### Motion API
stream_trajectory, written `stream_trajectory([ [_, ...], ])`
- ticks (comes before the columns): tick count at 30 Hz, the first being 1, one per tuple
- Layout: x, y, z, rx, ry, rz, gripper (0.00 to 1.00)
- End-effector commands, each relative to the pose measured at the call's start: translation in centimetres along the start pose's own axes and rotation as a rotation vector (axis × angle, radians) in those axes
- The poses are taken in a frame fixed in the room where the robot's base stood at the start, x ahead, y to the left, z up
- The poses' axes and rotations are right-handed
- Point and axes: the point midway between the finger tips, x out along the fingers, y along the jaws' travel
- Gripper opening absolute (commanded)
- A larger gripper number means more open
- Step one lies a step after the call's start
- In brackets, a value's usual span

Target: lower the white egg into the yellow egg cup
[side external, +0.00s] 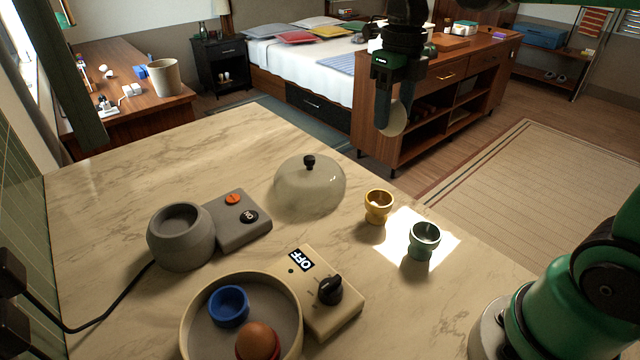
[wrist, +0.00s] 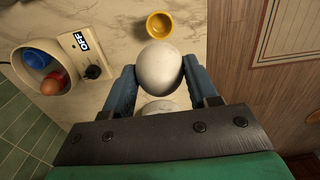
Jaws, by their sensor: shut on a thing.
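My gripper (side external: 393,105) is shut on the white egg (side external: 396,121), holding it in the air well above the counter. One finger hides part of the egg in the side view. In the wrist view the egg (wrist: 159,68) sits between the two blue fingers of my gripper (wrist: 160,82). The yellow egg cup (side external: 378,208) stands upright on the counter below. In the wrist view the yellow egg cup (wrist: 160,24) lies just beyond the egg, apart from it, and looks empty.
A green egg cup (side external: 423,241) stands close to the yellow one, on its right. A clear dome with a black knob (side external: 309,186) is to its left. A beige cooker (side external: 243,281) holds a blue cup and a brown egg. A grey cooker (side external: 181,236) stands at left.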

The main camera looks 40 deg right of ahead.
Motion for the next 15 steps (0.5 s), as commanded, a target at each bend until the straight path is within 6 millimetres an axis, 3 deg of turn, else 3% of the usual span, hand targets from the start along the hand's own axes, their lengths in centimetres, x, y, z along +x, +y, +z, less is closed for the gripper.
stream_trajectory([
  [9, 5.5, 0.0, 0.0, -0.003, 0.000, 0.000, 0.32],
  [15, 7.6, 0.0, 0.0, -0.004, 0.000, 0.000, 0.32],
])
